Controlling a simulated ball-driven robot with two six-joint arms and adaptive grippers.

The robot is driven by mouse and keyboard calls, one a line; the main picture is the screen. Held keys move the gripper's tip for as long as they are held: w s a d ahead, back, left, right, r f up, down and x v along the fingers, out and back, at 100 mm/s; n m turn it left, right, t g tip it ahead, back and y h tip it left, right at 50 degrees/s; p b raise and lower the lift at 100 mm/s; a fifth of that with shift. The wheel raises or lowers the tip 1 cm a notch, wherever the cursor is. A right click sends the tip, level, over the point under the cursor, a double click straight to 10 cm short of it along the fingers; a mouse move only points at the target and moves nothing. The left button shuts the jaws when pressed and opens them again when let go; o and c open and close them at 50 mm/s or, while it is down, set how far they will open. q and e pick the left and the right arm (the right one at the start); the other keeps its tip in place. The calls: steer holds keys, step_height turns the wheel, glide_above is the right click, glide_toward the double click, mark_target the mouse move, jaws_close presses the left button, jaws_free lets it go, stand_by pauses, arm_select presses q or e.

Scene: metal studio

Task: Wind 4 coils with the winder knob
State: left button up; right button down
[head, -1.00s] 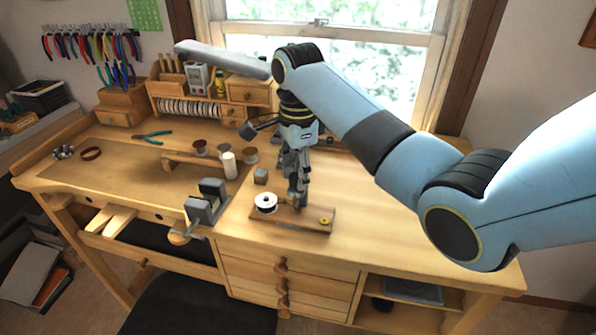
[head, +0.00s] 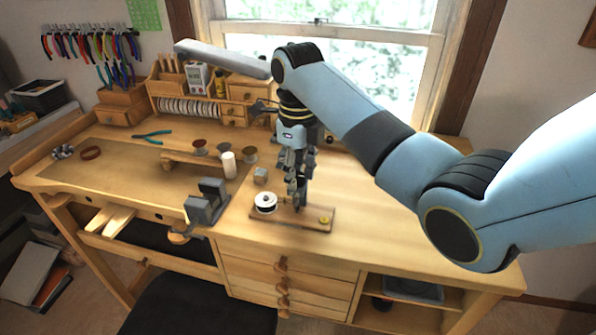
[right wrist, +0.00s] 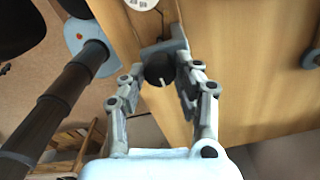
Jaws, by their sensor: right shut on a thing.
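The winder stands on a small wooden board (head: 312,220) at the bench's front edge. The spool's pale edge (right wrist: 141,3) shows at the top. My left gripper is not in view.
A grey vise (head: 206,201) stands left of the winder. A small grey block (head: 261,175), a white cylinder (head: 229,165) and several brown spools are behind. The bench top (head: 385,215) to the right is clear.

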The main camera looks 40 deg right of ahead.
steer(key=shift+m, duration=1.3)
steer(key=c, duration=0.9)
jaws_free()
steer(key=shift+c, duration=0.2)
steer(key=shift+r, duration=0.1)
step_height(320, 180, up, 7)
steer(key=shift+r, duration=0.15)
